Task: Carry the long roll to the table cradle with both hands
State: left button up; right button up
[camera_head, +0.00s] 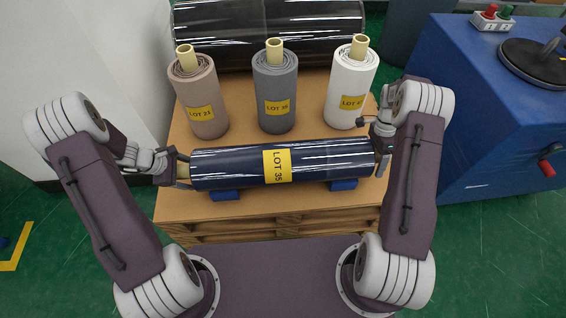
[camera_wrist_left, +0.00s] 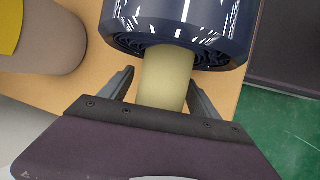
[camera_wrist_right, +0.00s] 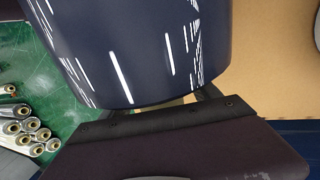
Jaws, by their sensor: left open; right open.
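The long roll (camera_head: 235,166), dark navy in glossy wrap with a yellow LOT 35 label, lies on two blue support blocks (camera_head: 224,195) on a brown-topped pallet. My left gripper (camera_head: 180,170) is open at its left end. In the left wrist view the open fingers stand on either side of the pale core (camera_wrist_left: 167,80) that sticks out of the roll (camera_wrist_left: 180,20). My right gripper (camera_head: 380,150) is open at the right end. In the right wrist view the roll (camera_wrist_right: 140,50) hides the core and most of the fingers. I cannot make out a table cradle.
Three upright rolls, brown (camera_head: 205,110), grey (camera_head: 275,85) and white (camera_head: 350,85), stand behind the long roll on the pallet (camera_head: 260,208). A large black roll (camera_head: 270,30) lies behind them. A blue cabinet (camera_head: 480,110) with a black disc stands right. Green floor shows around.

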aim_at(183, 165)
pick_arm(q)
grip_shut()
pick_arm(e)
grip_shut()
pick_arm(q)
jog(key=shift+w+r, duration=0.1)
jog(key=shift+r, duration=0.1)
pick_arm(e)
jog(key=shift+r, duration=0.2)
